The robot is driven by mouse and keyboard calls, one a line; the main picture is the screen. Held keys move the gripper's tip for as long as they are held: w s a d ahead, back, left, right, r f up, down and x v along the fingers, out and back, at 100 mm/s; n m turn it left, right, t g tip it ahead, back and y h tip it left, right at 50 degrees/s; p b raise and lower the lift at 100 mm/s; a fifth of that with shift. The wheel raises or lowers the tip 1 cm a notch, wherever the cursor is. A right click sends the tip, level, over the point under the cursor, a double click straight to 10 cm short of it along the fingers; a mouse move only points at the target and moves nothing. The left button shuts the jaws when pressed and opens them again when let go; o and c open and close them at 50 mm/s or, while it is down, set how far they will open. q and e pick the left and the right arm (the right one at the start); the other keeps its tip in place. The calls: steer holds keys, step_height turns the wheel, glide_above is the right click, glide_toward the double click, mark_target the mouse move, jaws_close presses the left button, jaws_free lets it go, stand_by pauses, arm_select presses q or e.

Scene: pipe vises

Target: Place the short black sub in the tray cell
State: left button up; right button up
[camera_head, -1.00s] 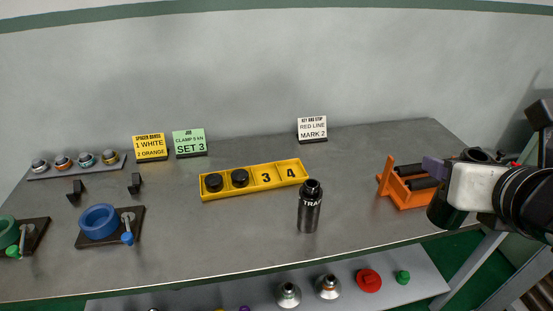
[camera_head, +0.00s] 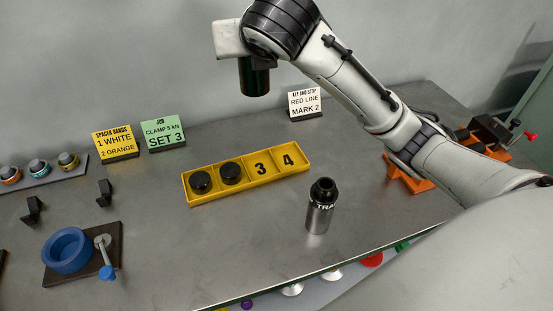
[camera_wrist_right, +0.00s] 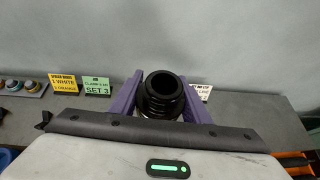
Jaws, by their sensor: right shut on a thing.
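My right gripper (camera_wrist_right: 160,98) shows purple fingers shut on the short black sub (camera_wrist_right: 163,92), a hollow threaded black cylinder. In the head view the sub (camera_head: 254,78) hangs upright, high above the bench behind the tray, and the fingers are hidden by my wrist. The yellow tray (camera_head: 248,194) lies on the bench below. Its two left cells hold round black pieces (camera_head: 200,182) and (camera_head: 231,172). Cells 3 (camera_head: 261,169) and 4 (camera_head: 288,160) are empty. My left gripper is out of view.
A silver and black cylinder (camera_head: 320,208) marked "TRA" stands in front of the tray. An orange rack (camera_head: 405,178) is at right, partly behind my arm. A blue ring vise (camera_head: 68,250) is at left. Yellow (camera_head: 115,142), green (camera_head: 163,133) and white (camera_head: 305,103) signs stand behind.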

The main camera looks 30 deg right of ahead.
steer(key=w+d+f+m+g+h, duration=0.2)
steer(key=w+d+f+m+h, duration=0.15)
steer(key=d, duration=0.25)
steer(key=s+d+f+m+g+h+b, duration=0.1)
steer(key=d+f+m, duration=0.1)
steer(key=f, duration=0.6)
steer(key=d+f+m+g+h+b, duration=0.1)
steer(key=d+f+m+g, duration=0.1)
steer(key=f, duration=0.6)
steer(key=s+d+f+m+g+h+b, duration=0.1)
steer(key=d+f+m+h, duration=0.1)
steer(key=f, duration=0.5)
steer(key=shift+s+d+f+g, duration=0.25)
steer(key=shift+s+f+g, duration=0.05)
steer(key=shift+s+f, duration=0.1)
steer(key=o, duration=1.4)
steer(key=shift+f, duration=0.2)
